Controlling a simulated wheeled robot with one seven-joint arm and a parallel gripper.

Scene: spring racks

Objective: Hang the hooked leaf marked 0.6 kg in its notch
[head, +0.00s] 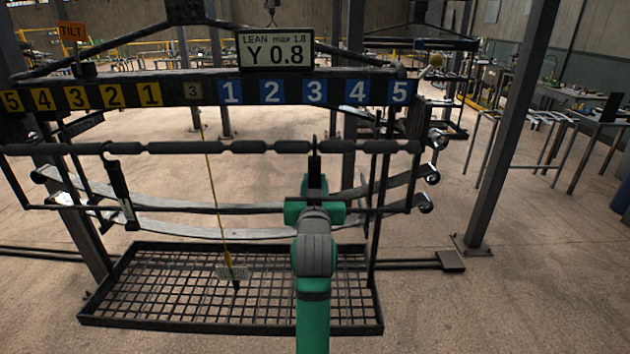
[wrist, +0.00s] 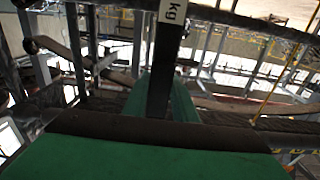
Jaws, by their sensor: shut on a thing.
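My gripper (head: 315,200) is shut on a dark upright hooked leaf (head: 315,168), right of the rack's middle. In the wrist view the leaf (wrist: 163,70) stands between my green fingers. Its white label shows "kg"; the number is cut off. The leaf's top meets the notched dark bar (head: 230,147) below the blue 3 plate (head: 315,91). I cannot tell whether its hook rests on the bar or is just in front of it. Another dark leaf (head: 120,193) hangs tilted from the bar at the left.
A display (head: 275,50) reads "LEAN max 1.8, Y 0.8". A yellow plumb line (head: 214,190) hangs over the mesh tray (head: 230,328). Curved leaf springs (head: 220,233) lie behind the bar.

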